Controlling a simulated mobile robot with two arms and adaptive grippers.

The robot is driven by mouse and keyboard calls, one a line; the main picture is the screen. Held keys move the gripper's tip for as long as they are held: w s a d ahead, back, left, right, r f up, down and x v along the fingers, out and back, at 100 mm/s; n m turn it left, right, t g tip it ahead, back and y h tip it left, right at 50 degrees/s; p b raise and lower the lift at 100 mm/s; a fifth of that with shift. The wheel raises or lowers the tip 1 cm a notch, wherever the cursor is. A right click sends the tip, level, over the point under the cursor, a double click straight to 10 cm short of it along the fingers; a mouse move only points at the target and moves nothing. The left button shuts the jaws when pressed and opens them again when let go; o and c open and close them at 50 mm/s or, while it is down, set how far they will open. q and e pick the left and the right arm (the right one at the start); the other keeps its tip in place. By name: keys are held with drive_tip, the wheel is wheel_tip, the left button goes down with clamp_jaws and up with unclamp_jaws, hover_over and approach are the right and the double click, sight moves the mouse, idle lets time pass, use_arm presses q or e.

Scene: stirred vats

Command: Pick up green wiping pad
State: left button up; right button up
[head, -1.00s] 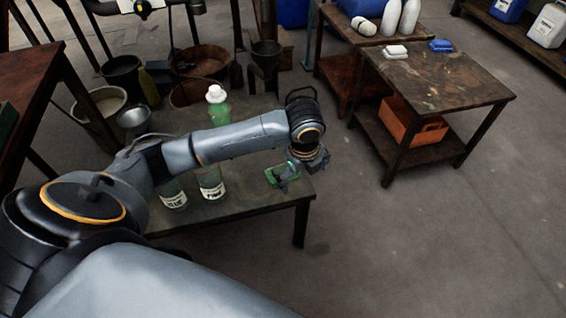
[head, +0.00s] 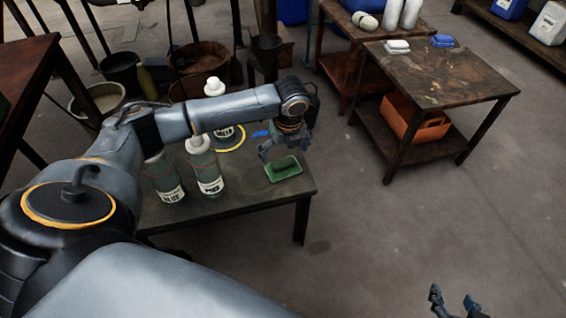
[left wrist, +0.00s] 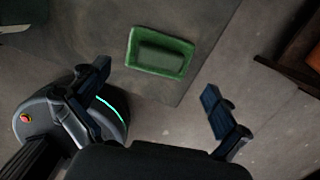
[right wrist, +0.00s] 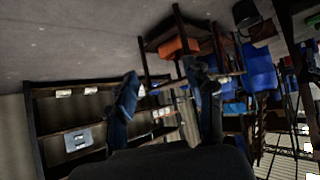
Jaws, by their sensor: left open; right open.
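The green wiping pad (left wrist: 165,55) appears as a dark green block lying in a shallow green tray (left wrist: 160,72). In the head view the tray (head: 285,172) sits near the right end of the low dark table. My left gripper (head: 277,150) is open and empty, just above and left of the tray in that view. In the left wrist view the open fingers (left wrist: 160,105) are spread below the tray in the picture, with nothing between them. My right gripper (head: 455,302) is open and empty over the floor at the lower right; its fingers (right wrist: 165,100) also show in the right wrist view.
Bottles with white caps (head: 205,172) stand on the low table (head: 240,210) beside my left arm. A second table (head: 440,80) at the right holds a white and a blue item (head: 443,41), with an orange crate (head: 415,122) below. The floor between the tables is clear.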

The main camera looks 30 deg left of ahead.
sight(283, 162)
use_arm(q)
drive_tip(key=shift+f, duration=0.5)
drive_tip(key=f+b, duration=0.1)
drive_tip(key=f, duration=0.2)
drive_tip(key=a+f+b, duration=0.1)
drive_tip(key=shift+w+f+b, duration=0.2)
drive_tip(key=shift+w+b, duration=0.05)
drive_tip(key=shift+b, duration=0.1)
drive_tip(key=shift+f, duration=0.2)
use_arm(e)
drive_tip(key=w+a+r+t+y, duration=0.1)
drive_tip(key=w+r+t, duration=0.2)
drive_tip(key=r+t, duration=0.1)
drive_tip(key=w+a+r+t+y, duration=0.1)
drive_tip(key=w+a+r+t, duration=0.1)
drive_tip(key=r, duration=0.5)
drive_tip(key=shift+w+a+r+t, duration=0.2)
drive_tip(key=shift+w+t, duration=0.25)
drive_tip(key=shift+t, duration=0.45)
use_arm(q)
drive_tip(key=shift+c, duration=0.4)
